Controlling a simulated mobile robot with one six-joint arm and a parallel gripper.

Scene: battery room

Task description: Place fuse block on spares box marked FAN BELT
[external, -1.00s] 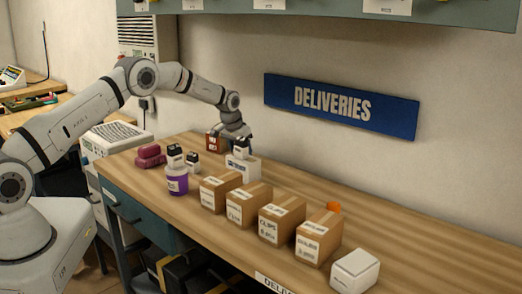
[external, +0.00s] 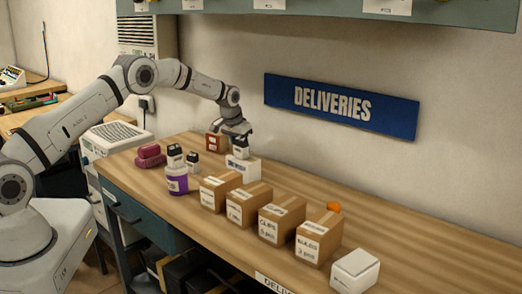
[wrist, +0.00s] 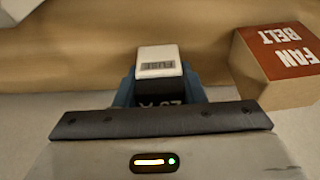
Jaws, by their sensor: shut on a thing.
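My gripper (wrist: 160,92) is shut on the fuse block (wrist: 158,62), which has a dark body and a white top marked FUSE. In the external view my gripper (external: 240,137) points down at the back of the bench, with the dark block (external: 241,150) under it, just above or behind a white box. The spares box marked FAN BELT (wrist: 283,58) is a brown-red box at the right of the wrist view, apart from the block. In the external view it is the small red box (external: 213,143) left of my gripper. The lower part of the block is hidden by my fingers.
A white labelled box (external: 243,169) stands close below my gripper. Several cardboard boxes (external: 281,220) line the front of the bench. The wall is close behind; the bench's back right is mostly clear.

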